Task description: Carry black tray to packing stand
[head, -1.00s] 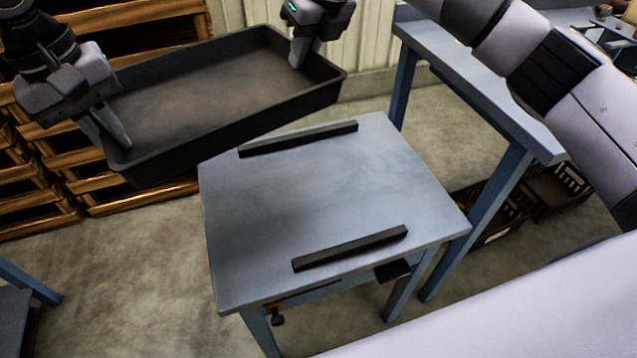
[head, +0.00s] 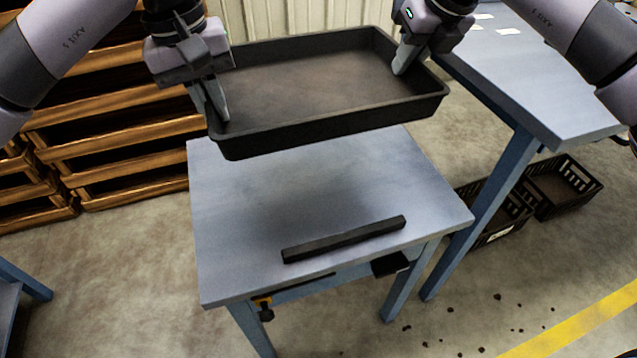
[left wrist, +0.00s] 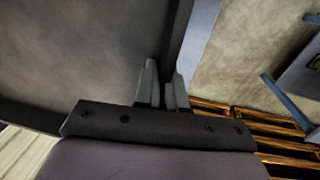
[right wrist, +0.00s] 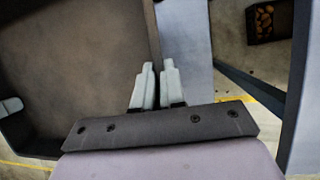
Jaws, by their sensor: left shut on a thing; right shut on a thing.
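The black tray (head: 330,133) is empty and held roughly level in the air, over the far part of a small blue-grey stand (head: 240,215). My left gripper (head: 217,108) is shut on the tray's left wall; that wall also passes between its fingers in the left wrist view (left wrist: 163,88). My right gripper (head: 400,62) is shut on the tray's right wall, seen close in the right wrist view (right wrist: 156,80). A dark rail (head: 345,238) lies along the stand's near side. The tray hides the stand's far side.
A taller blue table (head: 540,90) stands to the right, close to the tray's right end. Black crates (head: 562,185) sit on the floor beneath it. Wooden crates (head: 110,100) are stacked at the left. The near top of the stand is clear except for the rail.

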